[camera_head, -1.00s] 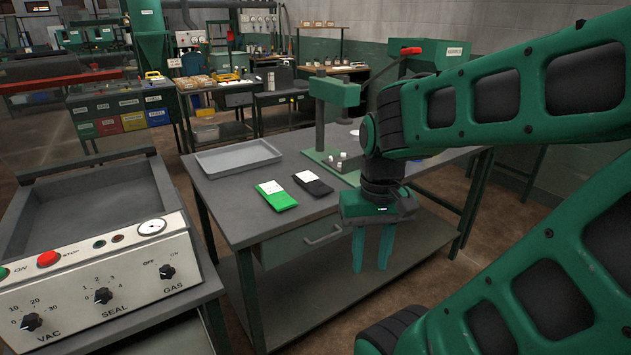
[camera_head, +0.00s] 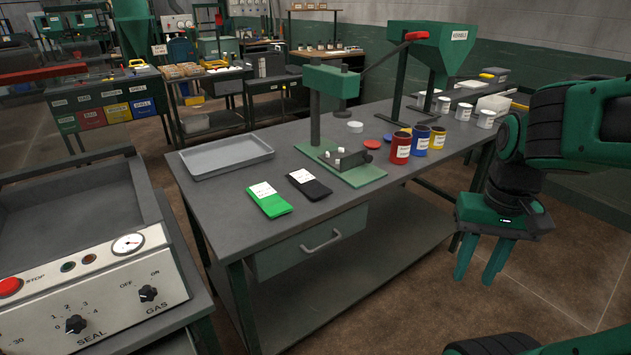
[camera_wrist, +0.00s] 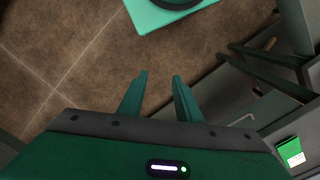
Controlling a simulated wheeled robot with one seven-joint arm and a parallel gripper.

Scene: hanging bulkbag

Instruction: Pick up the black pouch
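The black pouch (camera_head: 309,185) with a white label lies flat on the grey workbench (camera_head: 228,222), near its front edge. A green pouch (camera_head: 270,200) with a white label lies just left of it. My gripper (camera_head: 480,272) hangs in the air off the right side of the bench, well to the right of both pouches, fingers pointing down. It is open and empty. In the wrist view my gripper (camera_wrist: 160,80) shows its two fingers apart over the brown floor. The green pouch also shows at the right edge there (camera_wrist: 290,152); the black pouch does not.
A grey tray (camera_head: 227,157) lies left of the pouches. A green press (camera_head: 330,95) stands behind them. Red (camera_head: 400,147), blue and yellow cans stand to the right. A sealing machine (camera_head: 85,285) is at the front left. The bench front around the pouches is clear.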

